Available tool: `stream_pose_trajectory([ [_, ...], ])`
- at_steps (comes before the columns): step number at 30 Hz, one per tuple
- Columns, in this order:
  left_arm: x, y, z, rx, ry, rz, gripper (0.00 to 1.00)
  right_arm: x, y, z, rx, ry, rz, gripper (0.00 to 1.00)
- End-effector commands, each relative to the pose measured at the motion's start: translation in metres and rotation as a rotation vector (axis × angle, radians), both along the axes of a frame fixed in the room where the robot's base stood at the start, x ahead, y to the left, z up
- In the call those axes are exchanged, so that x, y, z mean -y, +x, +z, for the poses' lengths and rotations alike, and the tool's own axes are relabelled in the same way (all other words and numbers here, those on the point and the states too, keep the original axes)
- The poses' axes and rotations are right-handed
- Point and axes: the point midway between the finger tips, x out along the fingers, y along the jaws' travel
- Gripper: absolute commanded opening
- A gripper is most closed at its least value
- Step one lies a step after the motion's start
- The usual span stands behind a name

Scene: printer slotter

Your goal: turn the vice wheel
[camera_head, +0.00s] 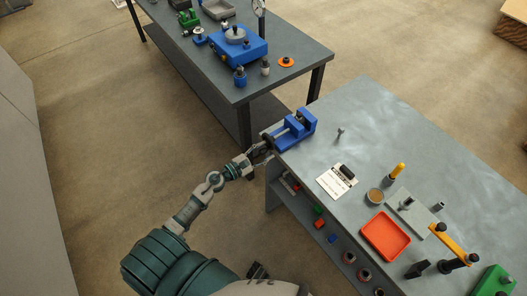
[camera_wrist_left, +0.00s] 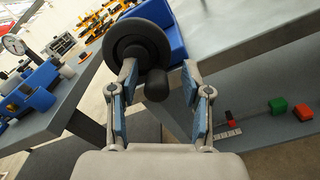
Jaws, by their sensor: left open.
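A blue vice (camera_head: 297,128) sits at the near left corner of the grey workbench. Its dark round wheel (camera_wrist_left: 137,46) shows large in the left wrist view, with a black handle knob (camera_wrist_left: 157,85) sticking out toward my gripper. My left gripper (camera_head: 262,152) is at the vice's wheel end, beyond the bench edge. In the wrist view my left gripper (camera_wrist_left: 158,84) is open, with one blue-padded finger on each side of the knob. Gaps show between the knob and both pads. The right gripper does not show clearly in either view.
A lower shelf holds small coloured parts. A second table (camera_head: 283,54) with a blue machine (camera_head: 238,46) stands behind.

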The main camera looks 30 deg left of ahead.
Motion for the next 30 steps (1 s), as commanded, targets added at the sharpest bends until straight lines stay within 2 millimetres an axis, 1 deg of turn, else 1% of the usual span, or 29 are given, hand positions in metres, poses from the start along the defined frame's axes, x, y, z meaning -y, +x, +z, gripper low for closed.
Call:
stream_pose_trajectory([
  [3, -0.0002, -0.0001, -0.0003, 0.000, 0.000, 0.000, 0.49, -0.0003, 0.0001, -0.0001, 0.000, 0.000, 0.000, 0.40],
  [5, -0.0002, -0.0001, -0.0003, 0.000, 0.000, 0.000, 0.34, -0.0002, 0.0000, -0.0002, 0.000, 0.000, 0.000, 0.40],
  [6, -0.0002, -0.0003, -0.0003, 0.000, 0.000, 0.000, 0.24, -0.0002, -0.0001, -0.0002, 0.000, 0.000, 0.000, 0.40],
  [9, -0.0004, -0.0003, -0.0002, 0.000, 0.000, 0.000, 0.00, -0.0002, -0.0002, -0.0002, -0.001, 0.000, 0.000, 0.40],
  [30, 0.0013, -0.0005, 0.0019, -0.004, -0.016, -0.002, 0.00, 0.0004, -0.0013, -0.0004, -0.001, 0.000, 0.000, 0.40],
])
